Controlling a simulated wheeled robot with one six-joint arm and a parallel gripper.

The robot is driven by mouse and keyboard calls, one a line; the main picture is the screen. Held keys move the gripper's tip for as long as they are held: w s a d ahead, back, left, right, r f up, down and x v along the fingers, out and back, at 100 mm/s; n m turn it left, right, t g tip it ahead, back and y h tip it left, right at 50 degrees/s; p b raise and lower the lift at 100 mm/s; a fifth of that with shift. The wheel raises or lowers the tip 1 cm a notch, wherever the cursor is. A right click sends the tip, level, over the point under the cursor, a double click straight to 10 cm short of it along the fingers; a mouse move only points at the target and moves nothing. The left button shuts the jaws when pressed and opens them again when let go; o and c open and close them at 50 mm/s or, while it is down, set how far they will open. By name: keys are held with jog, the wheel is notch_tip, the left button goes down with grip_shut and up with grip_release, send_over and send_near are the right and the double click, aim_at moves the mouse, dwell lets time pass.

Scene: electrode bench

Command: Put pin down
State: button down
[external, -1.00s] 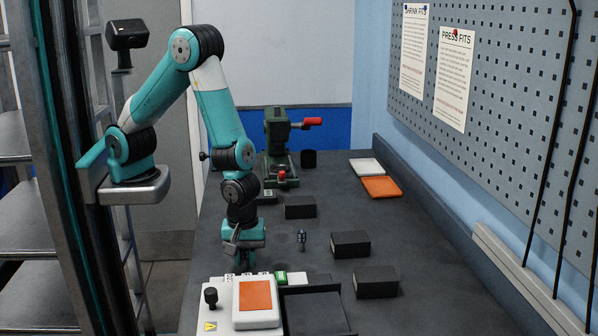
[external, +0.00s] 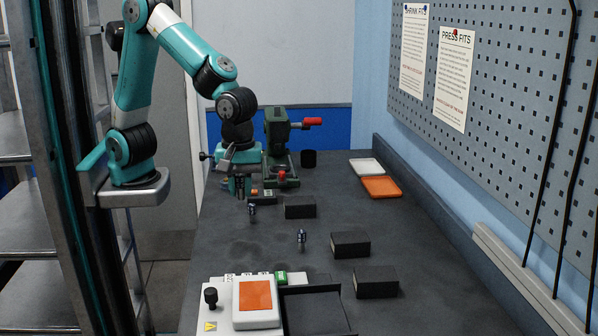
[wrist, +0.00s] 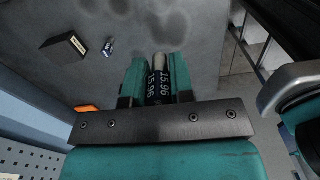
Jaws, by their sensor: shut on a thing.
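My gripper (external: 240,189) is at the far left part of the bench, pointing down, just left of the green press. The held pin seems to be above the bench; the gap is hard to judge. A second pin (external: 251,213) stands apart on the bench, right of and nearer than the gripper; it also shows in the wrist view (wrist: 110,46). A third pin (external: 301,237) stands further forward.
The green press (external: 279,135) with a red handle stands close behind the gripper. Black blocks (external: 300,207), (external: 350,244), (external: 376,282) lie to the right. White and orange trays (external: 381,187) are at the back right. A control box (external: 222,310) sits in front.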

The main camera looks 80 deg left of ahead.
jog(key=shift+r, duration=0.9)
jog(key=shift+w, duration=0.2)
jog(key=w+a+n+b, duration=0.1)
jog(key=w+a+n, duration=0.3)
jog(key=w, duration=0.8)
jog(key=n, duration=0.6)
send_over(334, 200)
notch_tip(334, 200, down, 14)
jog(key=shift+f, duration=0.2)
jog(key=shift+f+p, duration=0.5)
jog(key=shift+f, duration=2.15)
jog(key=shift+f, duration=0.1)
